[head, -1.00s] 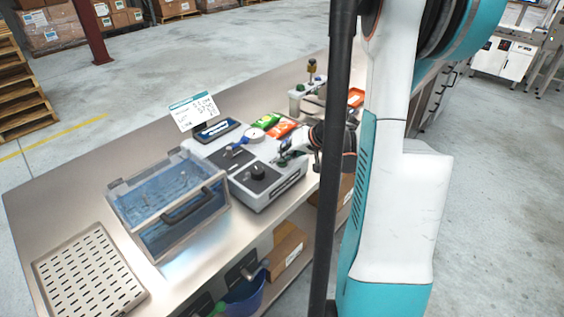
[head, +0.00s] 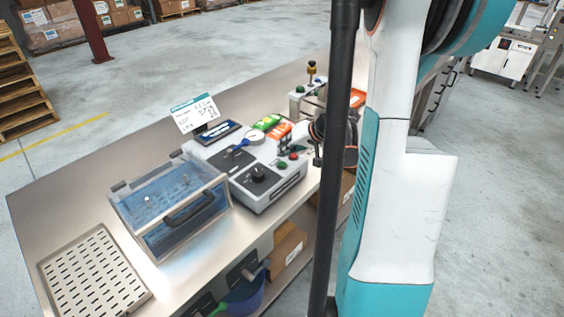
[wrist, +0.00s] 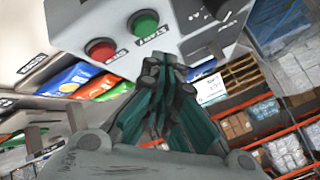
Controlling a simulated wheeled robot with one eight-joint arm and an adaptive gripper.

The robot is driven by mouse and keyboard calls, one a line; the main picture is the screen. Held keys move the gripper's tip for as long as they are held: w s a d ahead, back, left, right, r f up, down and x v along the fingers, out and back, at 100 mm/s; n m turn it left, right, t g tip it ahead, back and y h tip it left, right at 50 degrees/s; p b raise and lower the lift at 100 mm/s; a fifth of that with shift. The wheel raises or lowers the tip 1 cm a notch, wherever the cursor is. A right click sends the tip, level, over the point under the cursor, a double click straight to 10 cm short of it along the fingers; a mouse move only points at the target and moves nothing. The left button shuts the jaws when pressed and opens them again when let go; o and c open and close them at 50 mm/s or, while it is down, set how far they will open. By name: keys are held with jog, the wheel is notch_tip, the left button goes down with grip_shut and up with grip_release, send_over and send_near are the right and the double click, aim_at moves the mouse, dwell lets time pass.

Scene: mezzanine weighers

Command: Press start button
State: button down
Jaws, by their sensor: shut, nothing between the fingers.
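The green start button (head: 281,164) is on the front right of the grey and white machine (head: 222,158), with a red button (head: 293,156) beside it. In the wrist view the green button (wrist: 145,22) has a "START" label below it, and the red button (wrist: 100,49) has its own label. My gripper (wrist: 166,70) is shut and empty, its fingertips below the green button in that picture and apart from it. In the head view my gripper (head: 286,143) is just behind the two buttons, and both buttons are uncovered.
A clear-lidded blue bath (head: 172,205) stands left of the machine, and a slotted tray (head: 92,272) lies at the near left. Green and orange packets (head: 273,125) lie behind the machine. A second device (head: 305,97) stands farther back on the bench.

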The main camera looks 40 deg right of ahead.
aim_at(284, 162)
jog(key=shift+r+p, duration=1.05)
jog(key=shift+r, duration=0.8)
jog(key=shift+f, duration=0.1)
